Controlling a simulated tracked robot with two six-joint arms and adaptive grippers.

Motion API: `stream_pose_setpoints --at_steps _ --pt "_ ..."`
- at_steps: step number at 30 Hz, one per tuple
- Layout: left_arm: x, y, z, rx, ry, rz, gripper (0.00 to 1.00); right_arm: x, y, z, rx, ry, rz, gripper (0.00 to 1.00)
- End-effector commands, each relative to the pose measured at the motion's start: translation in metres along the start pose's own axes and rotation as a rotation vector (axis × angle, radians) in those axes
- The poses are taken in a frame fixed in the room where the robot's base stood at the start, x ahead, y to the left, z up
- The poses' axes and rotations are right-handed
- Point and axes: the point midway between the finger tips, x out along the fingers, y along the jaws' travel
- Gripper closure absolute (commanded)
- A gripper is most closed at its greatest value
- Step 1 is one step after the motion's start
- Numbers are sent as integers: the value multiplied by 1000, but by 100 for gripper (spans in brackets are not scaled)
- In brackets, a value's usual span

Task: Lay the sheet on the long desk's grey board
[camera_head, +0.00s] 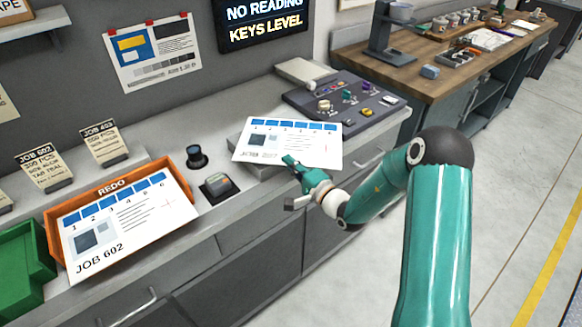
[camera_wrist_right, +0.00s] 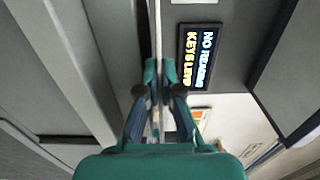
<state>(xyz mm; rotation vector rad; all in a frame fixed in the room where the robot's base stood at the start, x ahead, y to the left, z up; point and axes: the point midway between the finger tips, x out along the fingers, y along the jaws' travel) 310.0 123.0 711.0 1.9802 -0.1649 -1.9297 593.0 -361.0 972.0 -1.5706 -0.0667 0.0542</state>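A white sheet (camera_head: 290,138) with a row of blue boxes and small print is above a grey board (camera_head: 262,171) on the long desk. It covers most of the board; only edges of the board show. I cannot tell whether the sheet touches it. My right gripper (camera_head: 295,168) is at the sheet's near right edge, with one teal finger over it. In the wrist view the right gripper (camera_wrist_right: 160,78) is closed on the sheet (camera_wrist_right: 157,35), which shows edge-on as a thin pale strip. My left gripper is not in view.
An orange REDO tray (camera_head: 52,232) holds another sheet, marked JOB 602 (camera_head: 125,225). A green tray (camera_head: 25,262), a black cylinder (camera_head: 197,157) and a small meter (camera_head: 218,187) stand left of the board. A dark control panel (camera_head: 372,118) is just behind right.

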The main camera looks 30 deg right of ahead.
Motion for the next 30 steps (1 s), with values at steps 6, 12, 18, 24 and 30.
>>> stream_pose_setpoints --at_steps 6,12,18,24,30 --pt "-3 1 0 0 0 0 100 0 19 0 -1 0 -1 100" --pt "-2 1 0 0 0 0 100 0 19 0 -1 0 -1 100" --pt "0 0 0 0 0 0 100 0 20 0 -1 0 0 85" --pt "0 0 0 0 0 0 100 0 20 0 0 0 0 69" --pt "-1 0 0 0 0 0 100 0 20 0 0 0 0 69"
